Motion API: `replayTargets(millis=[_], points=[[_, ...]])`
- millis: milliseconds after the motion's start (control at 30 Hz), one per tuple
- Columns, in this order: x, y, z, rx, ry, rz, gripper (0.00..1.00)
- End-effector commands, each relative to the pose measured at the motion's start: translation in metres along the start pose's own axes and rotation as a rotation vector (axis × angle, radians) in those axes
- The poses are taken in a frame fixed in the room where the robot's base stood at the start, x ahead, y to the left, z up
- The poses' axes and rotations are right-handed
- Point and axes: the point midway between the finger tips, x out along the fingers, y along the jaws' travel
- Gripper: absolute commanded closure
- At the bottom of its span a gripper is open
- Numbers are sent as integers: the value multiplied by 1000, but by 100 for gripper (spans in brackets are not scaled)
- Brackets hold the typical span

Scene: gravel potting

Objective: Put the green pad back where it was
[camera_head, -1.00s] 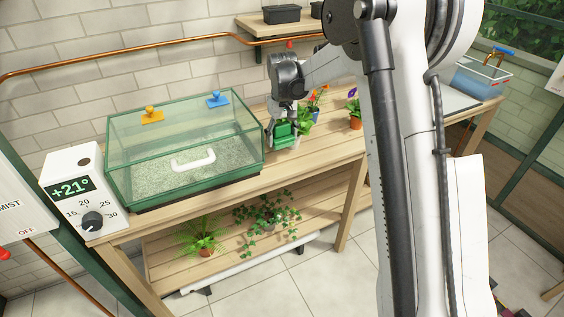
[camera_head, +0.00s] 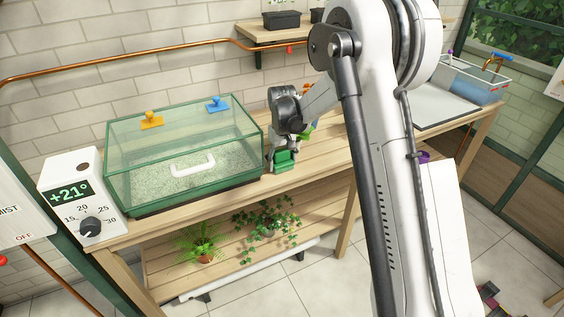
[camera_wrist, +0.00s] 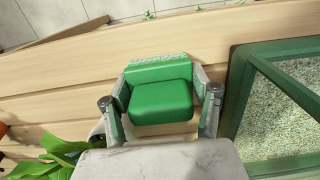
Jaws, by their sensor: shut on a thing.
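The green pad (camera_wrist: 160,100) is between the two fingers of my gripper (camera_wrist: 160,92) in the wrist view. It has a raised block and a pale, speckled strip along its far edge. My gripper is shut on it. In the head view the green pad (camera_head: 284,160) hangs below my gripper (camera_head: 283,152), just right of the glass case, over the wooden bench. Whether the pad touches the bench top is hard to tell.
The green-framed glass case (camera_head: 185,155) with pale gravel inside stands left of my gripper. A leafy plant (camera_wrist: 50,155) is close on the other side. Potted plants (camera_head: 204,243) stand on the lower shelf. A grey tray (camera_head: 445,108) lies at the bench's right.

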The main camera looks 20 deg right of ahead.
Motion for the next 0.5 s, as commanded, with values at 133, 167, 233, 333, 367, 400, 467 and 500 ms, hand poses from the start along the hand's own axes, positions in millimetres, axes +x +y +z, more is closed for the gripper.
replayTargets(millis=[133,167,233,333,367,400,467,500], points=[[2,0,0,0,0,0,31],[2,0,0,0,0,0,27],[2,0,0,0,0,0,23],[2,0,0,0,0,0,23],[2,0,0,0,0,0,23],[2,0,0,0,0,0,23],[1,0,0,0,0,0,23],[0,0,0,0,0,0,23]])
